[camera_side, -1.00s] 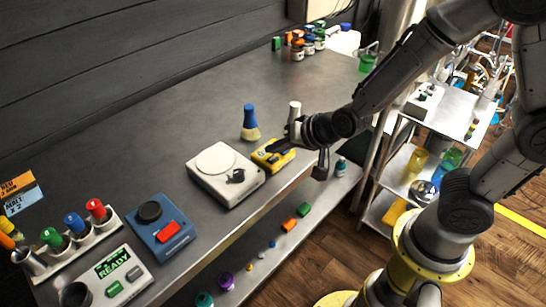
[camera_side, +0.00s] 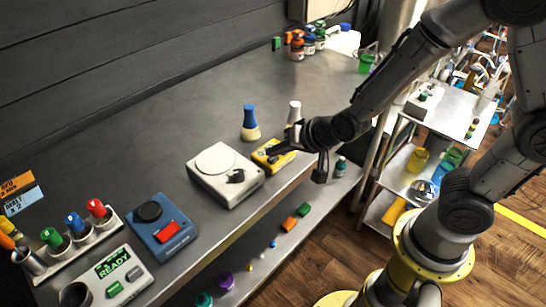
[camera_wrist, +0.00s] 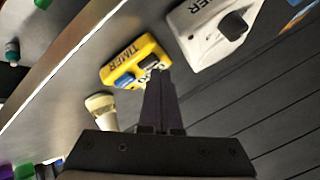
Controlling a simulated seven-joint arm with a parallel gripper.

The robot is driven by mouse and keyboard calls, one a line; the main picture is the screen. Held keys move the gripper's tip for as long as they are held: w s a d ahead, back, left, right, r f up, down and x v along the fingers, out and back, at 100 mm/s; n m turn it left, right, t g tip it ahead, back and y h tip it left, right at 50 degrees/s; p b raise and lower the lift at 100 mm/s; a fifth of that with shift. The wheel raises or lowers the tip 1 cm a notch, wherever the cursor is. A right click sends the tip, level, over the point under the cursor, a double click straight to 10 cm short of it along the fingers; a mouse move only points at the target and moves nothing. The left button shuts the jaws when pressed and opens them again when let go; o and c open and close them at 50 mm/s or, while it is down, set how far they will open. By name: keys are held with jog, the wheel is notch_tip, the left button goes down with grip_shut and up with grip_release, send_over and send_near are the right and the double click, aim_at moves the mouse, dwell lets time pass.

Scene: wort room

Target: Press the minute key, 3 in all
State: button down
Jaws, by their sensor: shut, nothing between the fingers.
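A yellow timer (camera_side: 268,156) lies near the front edge of the bench. In the wrist view the yellow timer (camera_wrist: 112,73) shows the word TIMER, a blue key (camera_wrist: 125,80) and a dark key (camera_wrist: 149,62). I cannot tell which one is the minute key. My gripper (camera_side: 279,151) is shut and empty, with its fingertips over or at the right part of the timer. In the wrist view my gripper (camera_wrist: 158,75) has its tips beside the dark key and partly hides that end. Whether they touch it cannot be told.
A blue-topped bottle (camera_side: 250,124) and a white-topped bottle (camera_side: 294,112) stand behind. A blue device with a red key (camera_side: 166,232) is farther left.

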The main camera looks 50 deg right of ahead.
jog(key=shift+f, duration=0.45)
dwell(0.6)
jog(key=shift+r, duration=0.85)
jog(key=shift+r, duration=2.5)
dwell(0.8)
